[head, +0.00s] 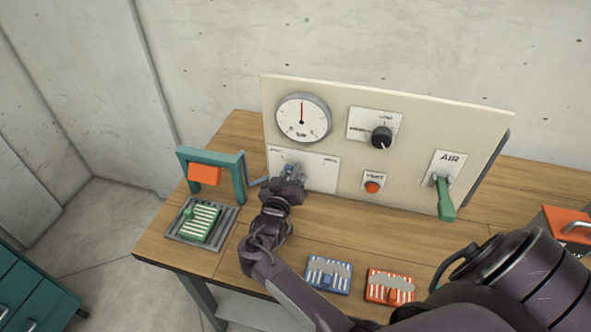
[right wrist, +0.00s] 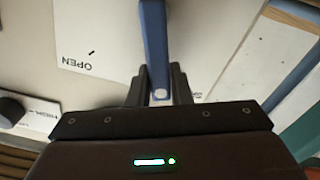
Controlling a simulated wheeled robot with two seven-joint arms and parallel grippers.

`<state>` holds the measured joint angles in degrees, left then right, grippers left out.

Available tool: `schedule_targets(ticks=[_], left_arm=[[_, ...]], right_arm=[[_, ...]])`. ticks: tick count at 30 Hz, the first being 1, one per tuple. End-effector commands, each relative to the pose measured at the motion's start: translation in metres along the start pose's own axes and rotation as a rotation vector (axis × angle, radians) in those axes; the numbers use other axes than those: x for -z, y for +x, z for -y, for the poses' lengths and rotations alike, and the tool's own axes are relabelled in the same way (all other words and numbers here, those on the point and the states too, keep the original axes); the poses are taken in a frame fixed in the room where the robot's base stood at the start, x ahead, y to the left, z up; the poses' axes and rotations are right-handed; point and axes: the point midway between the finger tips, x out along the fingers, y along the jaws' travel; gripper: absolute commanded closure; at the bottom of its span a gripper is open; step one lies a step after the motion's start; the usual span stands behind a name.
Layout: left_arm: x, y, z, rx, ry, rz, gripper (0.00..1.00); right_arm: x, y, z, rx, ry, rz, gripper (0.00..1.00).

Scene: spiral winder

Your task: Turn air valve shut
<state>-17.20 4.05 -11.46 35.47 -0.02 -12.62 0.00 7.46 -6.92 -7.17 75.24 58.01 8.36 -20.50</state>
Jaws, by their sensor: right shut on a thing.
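My right gripper (head: 291,174) is at the lower left of the upright panel, in front of a white plate (head: 321,172). In the right wrist view its fingers (right wrist: 159,88) are shut on a blue lever handle (right wrist: 154,40), whose end shows between them. The plate beside the handle reads OPEN (right wrist: 78,60). In the head view the gripper hides most of this lever. A green lever (head: 444,198) hangs downward below the AIR label (head: 450,157) at the panel's right, apart from my gripper. My left gripper is not in view.
The panel (head: 400,120) also bears a round gauge (head: 303,118), a black knob (head: 381,137) and an orange button (head: 372,187). A teal frame (head: 240,170) stands left of my gripper. Blue (head: 328,275) and orange (head: 390,287) striped blocks lie on the wooden table (head: 345,222).

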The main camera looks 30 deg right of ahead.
Motion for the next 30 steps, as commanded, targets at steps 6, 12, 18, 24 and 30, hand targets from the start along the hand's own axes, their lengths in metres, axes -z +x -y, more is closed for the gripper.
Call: schedule_targets(ticks=[6,12,18,24,30], left_arm=[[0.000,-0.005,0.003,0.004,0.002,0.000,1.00],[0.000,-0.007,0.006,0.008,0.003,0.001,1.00],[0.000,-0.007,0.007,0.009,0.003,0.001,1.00],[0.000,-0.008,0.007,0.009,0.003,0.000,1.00],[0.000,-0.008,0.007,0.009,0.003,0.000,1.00]], right_arm=[[0.002,0.002,0.008,-0.004,-0.164,-0.003,1.00],[0.000,0.002,0.014,-0.004,-0.271,-0.002,1.00],[-0.001,0.002,0.017,-0.005,-0.327,-0.003,1.00],[-0.002,0.002,0.018,-0.005,-0.350,-0.002,1.00],[-0.002,0.002,0.018,-0.005,-0.353,-0.003,1.00]])
